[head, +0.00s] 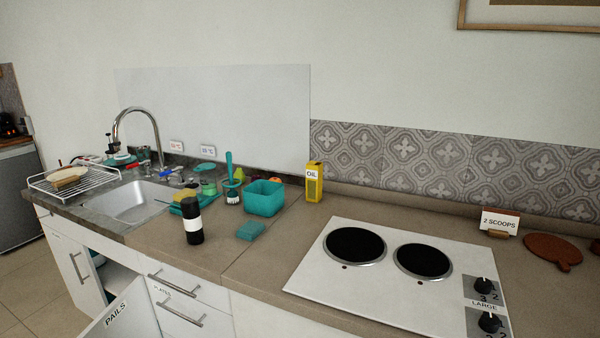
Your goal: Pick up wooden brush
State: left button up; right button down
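A tan, wood-coloured item (69,174) lies on the white wire dish rack (45,188) at the far left. It may be the wooden brush, but it is too small to tell for sure. A teal brush (230,180) with an upright handle and dark bristles stands on the counter left of a teal tub (264,198); it does not look wooden. Neither of my grippers shows in the head view.
A sink (138,200) with a tall faucet sits right of the rack. A black-and-white bottle (192,220), a teal sponge (251,230) and a yellow oil box (314,182) stand mid-counter. The cooktop (391,280) is right. A cabinet door (121,312) stands open below.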

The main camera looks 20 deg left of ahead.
aim_at(69, 182)
jog(key=j+z, duration=0.1)
jog(key=j, duration=0.45)
jog(key=k+j+z, duration=0.1)
jog(key=j, duration=0.45)
jog(key=k+j+z, duration=0.1)
jog(key=j, duration=0.45)
jog(key=k+j, duration=0.1)
jog(key=j, duration=0.45)
jog(key=j+z, duration=0.15)
jog(key=j, duration=0.4)
jog(key=k, duration=0.05)
